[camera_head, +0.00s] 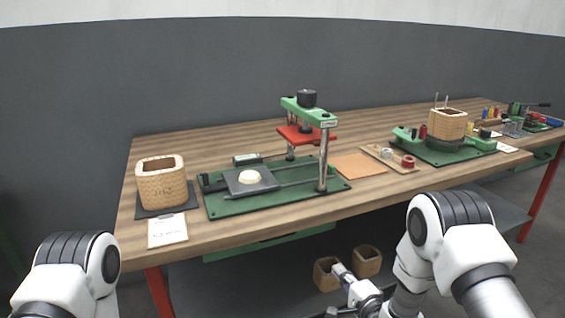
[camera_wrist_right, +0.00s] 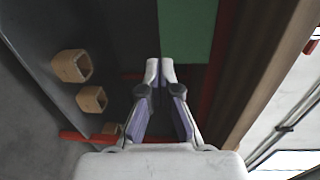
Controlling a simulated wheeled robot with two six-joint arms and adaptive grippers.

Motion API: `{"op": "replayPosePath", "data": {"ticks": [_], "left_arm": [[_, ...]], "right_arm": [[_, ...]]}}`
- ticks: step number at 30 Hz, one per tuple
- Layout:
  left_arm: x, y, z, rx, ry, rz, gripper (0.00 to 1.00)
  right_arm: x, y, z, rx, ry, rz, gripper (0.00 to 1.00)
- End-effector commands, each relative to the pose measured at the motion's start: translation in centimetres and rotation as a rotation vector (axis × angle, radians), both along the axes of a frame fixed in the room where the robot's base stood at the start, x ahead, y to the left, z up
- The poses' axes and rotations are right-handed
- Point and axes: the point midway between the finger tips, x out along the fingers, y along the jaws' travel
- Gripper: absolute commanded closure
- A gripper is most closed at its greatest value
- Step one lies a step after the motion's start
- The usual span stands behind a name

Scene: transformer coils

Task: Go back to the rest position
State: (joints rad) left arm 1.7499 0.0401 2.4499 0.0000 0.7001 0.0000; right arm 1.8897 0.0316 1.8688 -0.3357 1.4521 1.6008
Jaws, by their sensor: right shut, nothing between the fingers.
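My right gripper (camera_head: 340,270) is in front of the table's front edge and below the tabletop in the head view. Its fingers also show in the right wrist view (camera_wrist_right: 160,70), tips together with nothing between them. The right arm comes in from the lower right. Part of my left arm shows at the lower left, but its gripper is out of view.
The wooden table (camera_head: 230,235) bears a green press (camera_head: 310,115), a wooden coil (camera_head: 162,187) on a dark mat, and another coil (camera_head: 447,125) on a green fixture. Two wooden coils (camera_head: 367,262) (camera_head: 325,275) sit on the lower shelf near my right gripper.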

Motion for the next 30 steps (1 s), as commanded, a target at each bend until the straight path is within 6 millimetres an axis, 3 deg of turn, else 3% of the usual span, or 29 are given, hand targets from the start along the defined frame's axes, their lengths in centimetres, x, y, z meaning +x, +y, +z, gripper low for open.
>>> {"op": "replayPosePath", "data": {"ticks": [2,5,6,9,12,15,19,22,24,30], "left_arm": [[0.0,0.0,0.0,0.0,0.0,0.0,0.3],[0.0,0.0,0.0,0.0,0.0,0.0,0.3],[0.0,0.0,0.0,0.0,0.0,0.0,0.3],[0.0,0.0,0.0,0.0,0.0,0.0,0.3],[0.0,0.0,0.0,0.0,0.0,0.0,0.3],[0.0,0.0,0.0,0.0,0.0,0.0,0.3],[0.0,0.0,0.0,0.0,0.0,0.0,0.3],[0.0,0.0,0.0,0.0,0.0,0.0,0.3],[-0.1,0.0,3.6,0.0,0.002,0.0,0.3],[0.0,0.0,10.3,0.0,0.0,0.0,0.3]], "right_arm": [[-3.8,-0.6,-4.8,-0.029,0.151,-0.027,1.0],[-10.4,-1.8,-10.9,-0.212,0.375,-0.029,1.0],[-13.4,-2.3,-13.0,-0.308,0.466,-0.008,1.0],[-21.1,-3.4,-16.8,-0.556,0.673,0.104,1.0],[-28.1,-4.4,-18.6,-0.772,0.834,0.278,1.0],[-34.1,-5.1,-18.9,-0.953,0.947,0.5,1.0],[-39.1,-5.6,-18.5,-1.125,0.995,0.798,1.0],[-40.5,-5.7,-18.5,-1.237,0.939,1.008,1.0],[-40.3,-5.7,-14.8,-1.249,0.925,1.021,1.0],[-40.2,-5.7,-8.3,-1.248,0.924,1.016,1.0]]}}
